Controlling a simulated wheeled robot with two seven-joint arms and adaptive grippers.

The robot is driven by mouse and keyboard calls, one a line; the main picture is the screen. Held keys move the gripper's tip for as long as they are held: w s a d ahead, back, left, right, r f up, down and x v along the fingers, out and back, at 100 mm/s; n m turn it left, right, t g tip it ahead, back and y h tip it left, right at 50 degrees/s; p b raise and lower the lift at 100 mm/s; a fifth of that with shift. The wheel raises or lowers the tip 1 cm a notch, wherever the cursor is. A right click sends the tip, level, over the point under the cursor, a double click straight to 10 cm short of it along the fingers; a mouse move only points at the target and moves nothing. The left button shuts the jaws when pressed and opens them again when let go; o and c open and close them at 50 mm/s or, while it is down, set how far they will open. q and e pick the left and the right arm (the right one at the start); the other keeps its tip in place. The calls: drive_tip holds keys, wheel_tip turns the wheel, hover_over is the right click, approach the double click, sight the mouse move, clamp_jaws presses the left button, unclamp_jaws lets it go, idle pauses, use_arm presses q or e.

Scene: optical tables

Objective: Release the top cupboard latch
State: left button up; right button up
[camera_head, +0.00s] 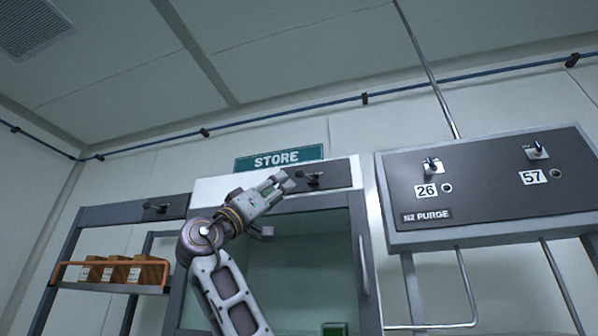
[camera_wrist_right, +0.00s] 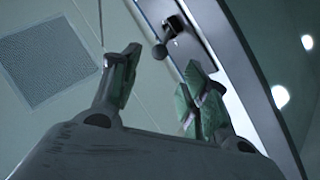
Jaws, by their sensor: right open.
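The cupboard (camera_head: 300,262) under the green STORE sign has a dark top panel. The dark top latch (camera_head: 313,179) is on that panel, its small lever pointing left toward my gripper. My right gripper (camera_head: 281,180) is just left of the latch, with its fingers open and empty. My left gripper does not show.
A second dark latch (camera_head: 156,208) is on the rack at left, above a shelf of small boxes (camera_head: 122,270). A purge panel (camera_head: 490,185) with knobs numbered 26 and 57 is at right. The cupboard door has a vertical handle (camera_head: 363,265).

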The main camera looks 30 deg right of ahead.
sight(297, 176)
drive_tip(key=shift+p+x, duration=1.95)
drive_tip(key=shift+x, duration=3.3)
drive_tip(key=shift+c, duration=0.3)
clamp_jaws()
